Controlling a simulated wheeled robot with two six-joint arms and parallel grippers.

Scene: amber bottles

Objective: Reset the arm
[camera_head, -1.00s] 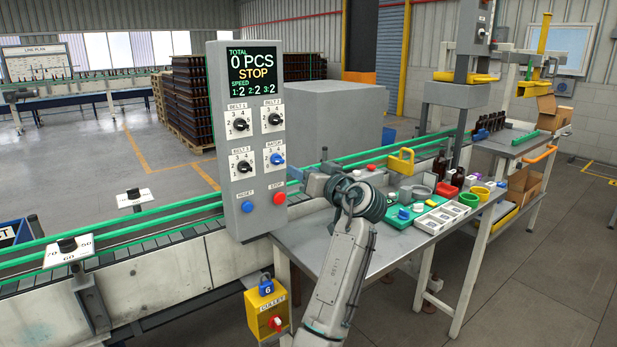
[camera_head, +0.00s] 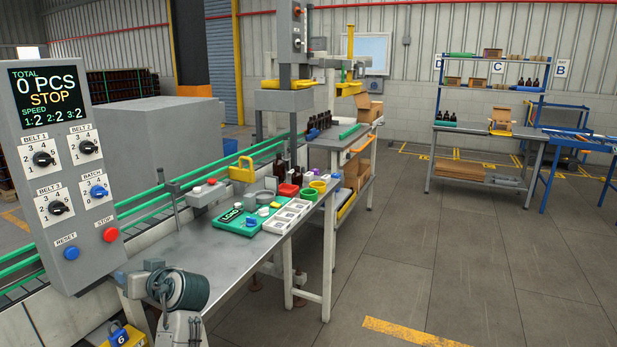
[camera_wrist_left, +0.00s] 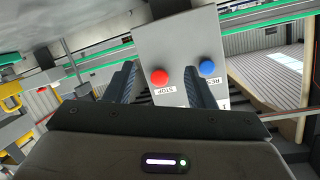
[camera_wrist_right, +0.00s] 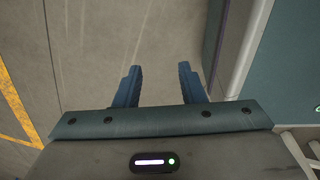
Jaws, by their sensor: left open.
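My left arm shows at the bottom left of the head view, below the grey control panel (camera_head: 55,150); I cannot make out its fingertips there. In the left wrist view my left gripper (camera_wrist_left: 160,85) is open and empty. The panel, upside down, stands in front of its fingers, with the red STOP button (camera_wrist_left: 160,77) between them and the blue RESET button (camera_wrist_left: 207,68) by the right finger. My right gripper (camera_wrist_right: 160,70) shows only in the right wrist view, fingers apart over bare floor with nothing between them.
A metal workbench (camera_head: 225,250) holds a green tray (camera_head: 236,223), a yellow-handled block (camera_head: 243,170) and several cups. A conveyor with green rails (camera_head: 145,195) runs behind. Shelving and a back table (camera_head: 480,130) stand at the far right. The floor (camera_head: 450,250) right of the bench is clear.

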